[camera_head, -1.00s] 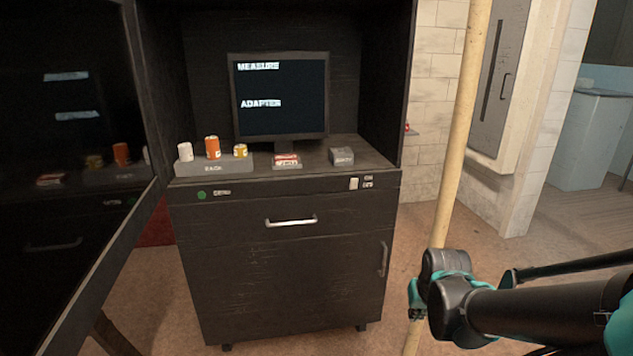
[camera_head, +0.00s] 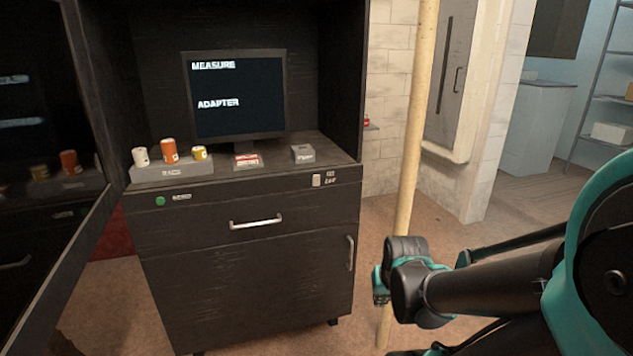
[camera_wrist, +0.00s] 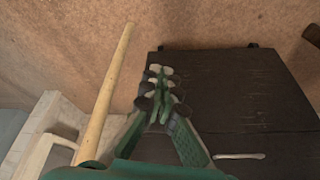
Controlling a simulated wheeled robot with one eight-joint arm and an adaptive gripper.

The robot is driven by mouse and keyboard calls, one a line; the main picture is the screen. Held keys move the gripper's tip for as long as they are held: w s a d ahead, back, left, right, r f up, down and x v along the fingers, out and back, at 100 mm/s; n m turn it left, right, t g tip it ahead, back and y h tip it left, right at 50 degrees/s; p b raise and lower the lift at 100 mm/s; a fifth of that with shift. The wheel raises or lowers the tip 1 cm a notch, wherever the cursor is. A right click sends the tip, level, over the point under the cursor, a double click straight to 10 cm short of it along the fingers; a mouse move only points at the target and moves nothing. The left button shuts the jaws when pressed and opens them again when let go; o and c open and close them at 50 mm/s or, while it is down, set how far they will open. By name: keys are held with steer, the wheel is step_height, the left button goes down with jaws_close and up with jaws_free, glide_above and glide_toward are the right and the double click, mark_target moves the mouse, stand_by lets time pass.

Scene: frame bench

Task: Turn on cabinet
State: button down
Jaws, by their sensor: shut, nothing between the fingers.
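The dark cabinet (camera_head: 235,290) stands left of centre in the head view. Its front panel has a green round button (camera_head: 160,201) at the left and a small pale switch (camera_head: 316,180) at the right. A lit monitor (camera_head: 238,95) inside reads MEASURE and ADAPTER. My gripper (camera_head: 380,287) is low, to the right of the cabinet, and only partly visible behind my wrist. In the wrist view my gripper (camera_wrist: 160,85) has its fingers together with nothing between them. The cabinet front (camera_wrist: 245,95) lies beyond and to the right there, with a drawer handle (camera_wrist: 238,156).
An open glass door (camera_head: 40,200) is at the left. A wooden pole (camera_head: 408,150) stands right of the cabinet. A rack (camera_head: 172,172) of small cans, a red-labelled box (camera_head: 248,160) and a grey block (camera_head: 302,153) sit on the cabinet's shelf. Floor shows between cabinet and pole.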

steer(key=w+a+r+m+t+y, duration=0.1)
steer(key=w+a+r+m+t, duration=0.2)
steer(key=w, duration=0.6)
steer(key=w+a+r+m+t+y, duration=0.1)
steer(key=w+a+r+m, duration=0.3)
steer(key=w+r, duration=0.5)
steer(key=w+a+r+m+t+y, duration=0.1)
steer(key=w+a+r+m+t, duration=0.3)
steer(key=w, duration=0.7)
step_height(320, 180, up, 2)
steer(key=m, duration=0.3)
steer(key=shift+a+r+m+t+y, duration=0.2)
steer(key=shift+m+t+y, duration=0.1)
steer(key=shift+w, duration=0.1)
glide_toward(314, 178)
step_height(314, 178, down, 3)
steer(key=w, duration=0.2)
steer(key=shift+w+a+r, duration=0.1)
steer(key=shift+w+a, duration=0.2)
steer(key=shift+w, duration=0.3)
steer(key=shift+w+a+r, duration=0.15)
steer(key=shift+w+a, duration=0.15)
steer(key=shift+w, duration=0.35)
steer(key=shift+w+a+r, duration=0.15)
steer(key=shift+w, duration=0.45)
